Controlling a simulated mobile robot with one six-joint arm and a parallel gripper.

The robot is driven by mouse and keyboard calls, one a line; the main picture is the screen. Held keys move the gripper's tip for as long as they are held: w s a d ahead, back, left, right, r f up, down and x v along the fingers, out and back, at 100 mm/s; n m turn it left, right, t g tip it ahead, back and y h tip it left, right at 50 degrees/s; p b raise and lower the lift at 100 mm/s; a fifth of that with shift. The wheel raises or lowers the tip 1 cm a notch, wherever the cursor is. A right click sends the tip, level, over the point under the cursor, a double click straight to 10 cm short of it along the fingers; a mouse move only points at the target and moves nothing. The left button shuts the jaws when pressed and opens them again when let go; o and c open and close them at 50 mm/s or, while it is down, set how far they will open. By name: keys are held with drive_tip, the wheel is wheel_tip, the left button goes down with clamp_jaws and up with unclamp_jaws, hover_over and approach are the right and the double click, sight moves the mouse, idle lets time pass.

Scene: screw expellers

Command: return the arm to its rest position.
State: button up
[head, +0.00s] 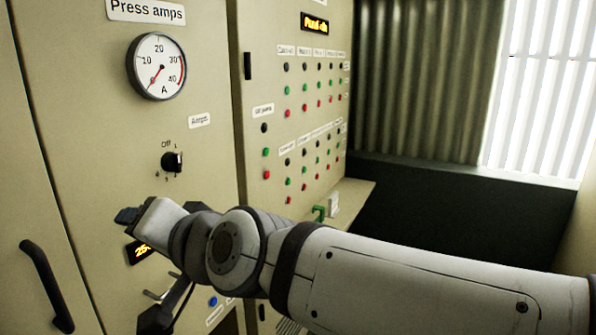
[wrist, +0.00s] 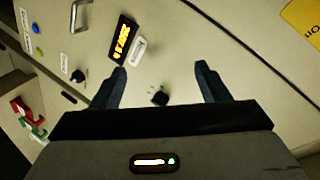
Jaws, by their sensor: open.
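My arm (head: 400,283) reaches from the lower right across the front of the cabinet, bent at a joint near the panel. My gripper (wrist: 161,68) is open in the wrist view, its two dark fingers wide apart with nothing held between them. A black knob (wrist: 158,96) on the panel shows between the fingers, and I cannot tell how far off it is. An orange display (wrist: 124,40) shows beside the left fingertip. In the head view the gripper end is at the lower left, partly hidden by my arm, close to the panel.
The beige cabinet carries a round Press amps gauge (head: 156,66), a rotary switch (head: 172,161), rows of buttons and a black door handle (head: 47,286). A ledge with a green handle (head: 319,213) lies behind my arm. A yellow sign (wrist: 303,20) shows in the wrist view.

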drive_tip(key=w+d+f+g+h, duration=0.1)
drive_tip(key=w+d+f+h, duration=0.2)
drive_tip(key=d+f, duration=0.5)
drive_tip(key=w+d+f+h, duration=0.35)
drive_tip(key=d+f, duration=0.25)
drive_tip(key=d, duration=0.4)
drive_tip(key=s+d+f+g+h, duration=0.2)
drive_tip(key=s+d+f, duration=0.2)
drive_tip(key=d, duration=0.5)
drive_tip(key=s+d+f+g+h, duration=0.2)
drive_tip(key=d+f, duration=0.4)
drive_tip(key=d, duration=0.4)
drive_tip(key=shift+s+f+m+h, duration=0.2)
drive_tip(key=shift+s+m+h, duration=0.1)
drive_tip(key=shift+s+h, duration=0.75)
drive_tip(key=shift+s, duration=0.2)
